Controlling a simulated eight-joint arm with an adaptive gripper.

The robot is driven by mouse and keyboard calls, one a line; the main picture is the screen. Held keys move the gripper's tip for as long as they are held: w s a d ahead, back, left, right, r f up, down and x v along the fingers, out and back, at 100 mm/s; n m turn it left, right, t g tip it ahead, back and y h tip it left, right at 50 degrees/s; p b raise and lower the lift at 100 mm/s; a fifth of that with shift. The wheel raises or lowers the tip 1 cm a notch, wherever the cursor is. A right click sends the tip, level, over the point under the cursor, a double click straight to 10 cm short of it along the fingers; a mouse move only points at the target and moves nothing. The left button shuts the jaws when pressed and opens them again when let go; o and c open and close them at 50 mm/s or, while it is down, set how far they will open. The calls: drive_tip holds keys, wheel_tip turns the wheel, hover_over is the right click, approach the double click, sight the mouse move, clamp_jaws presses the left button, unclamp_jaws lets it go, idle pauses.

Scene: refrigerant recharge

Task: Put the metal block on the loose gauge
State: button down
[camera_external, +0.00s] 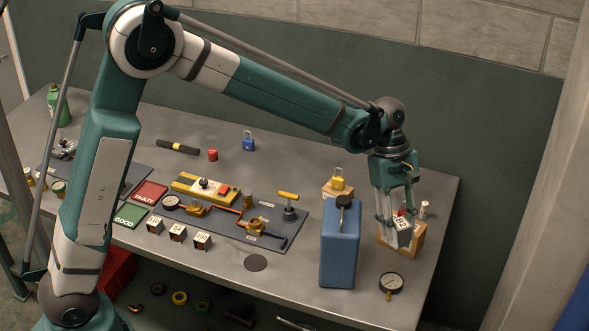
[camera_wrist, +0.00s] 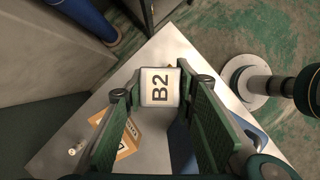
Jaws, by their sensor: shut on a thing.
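My gripper (camera_external: 394,219) is shut on a metal block (camera_external: 403,233) with a white label. The loose gauge (camera_external: 390,283), a round white dial with a dark rim and brass stem, lies on the table near the front right edge. It is below the held block in the external view, apart from it. In the wrist view the gauge is mostly or wholly hidden behind the block.
A tall blue case (camera_external: 340,245) stands just left of the gauge. The wooden box (camera_external: 417,240) is behind it. A yellow padlock (camera_external: 338,179) sits on another box. Several small labelled blocks (camera_external: 178,232) and a pipe assembly with its own gauge (camera_external: 171,202) are left.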

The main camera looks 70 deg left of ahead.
drive_tip(key=shift+s+a+x, duration=0.1)
drive_tip(key=shift+x, duration=0.85)
drive_tip(key=shift+s+a+x, duration=0.1)
drive_tip(key=shift+a+x, duration=0.05)
drive_tip(key=shift+x, duration=0.85)
drive_tip(key=shift+f, duration=0.7)
drive_tip(key=shift+f, duration=0.15)
hover_over(394, 288)
drive_tip(key=a, duration=0.2)
drive_tip(key=shift+d+f, duration=0.1)
drive_tip(key=shift+f, duration=2.9)
drive_tip(key=shift+f, duration=1.85)
drive_tip(key=shift+f+b, duration=0.2)
drive_tip(key=shift+b, duration=0.2)
drive_tip(key=c, duration=1.9)
unclamp_jaws()
drive_tip(key=shift+r, duration=0.15)
